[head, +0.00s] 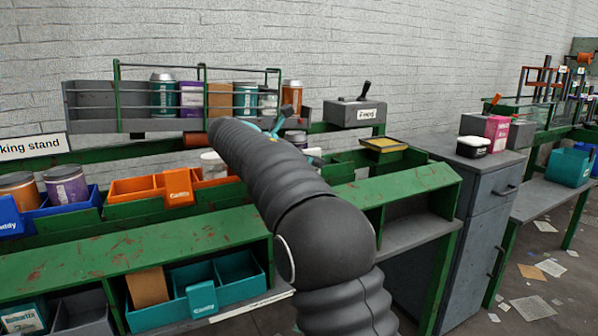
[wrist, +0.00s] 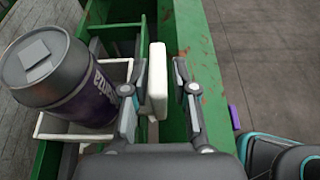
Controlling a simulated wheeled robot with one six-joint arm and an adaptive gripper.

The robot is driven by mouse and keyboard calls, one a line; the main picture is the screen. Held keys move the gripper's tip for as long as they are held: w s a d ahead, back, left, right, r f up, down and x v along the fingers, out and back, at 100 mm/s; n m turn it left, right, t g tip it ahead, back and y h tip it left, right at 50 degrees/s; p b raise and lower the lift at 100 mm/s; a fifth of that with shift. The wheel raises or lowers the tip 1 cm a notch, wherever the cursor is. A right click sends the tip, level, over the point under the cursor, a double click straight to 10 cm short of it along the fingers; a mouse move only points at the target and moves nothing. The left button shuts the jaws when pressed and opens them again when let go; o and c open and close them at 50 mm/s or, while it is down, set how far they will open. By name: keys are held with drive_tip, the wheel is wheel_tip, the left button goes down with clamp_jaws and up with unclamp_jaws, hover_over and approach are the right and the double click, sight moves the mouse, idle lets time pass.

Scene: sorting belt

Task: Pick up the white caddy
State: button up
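The white caddy (wrist: 56,130) shows in the wrist view, with thin white walls and a grey canister with a purple label (wrist: 62,80) in it. Its upright white front plate (wrist: 158,95) stands at its right side. My gripper (wrist: 162,75) is open, one finger on each side of this plate, with a gap visible beside it. In the head view my arm hides most of the caddy; a small white piece (head: 313,152) beside the arm may be part of it.
An orange caddy (head: 178,187) stands to the left on the same green bench, and a blue caddy (head: 10,217) further left. A teal caddy (head: 202,299) sits on the lower shelf. A rack (head: 135,125) of canisters stands behind. A grey cabinet (head: 476,195) is at right.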

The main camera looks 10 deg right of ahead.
drive_tip(key=x, duration=0.2)
drive_tip(key=shift+w+d, duration=0.1)
drive_tip(key=shift+d, duration=0.15)
drive_tip(key=shift+c, duration=0.2)
clamp_jaws()
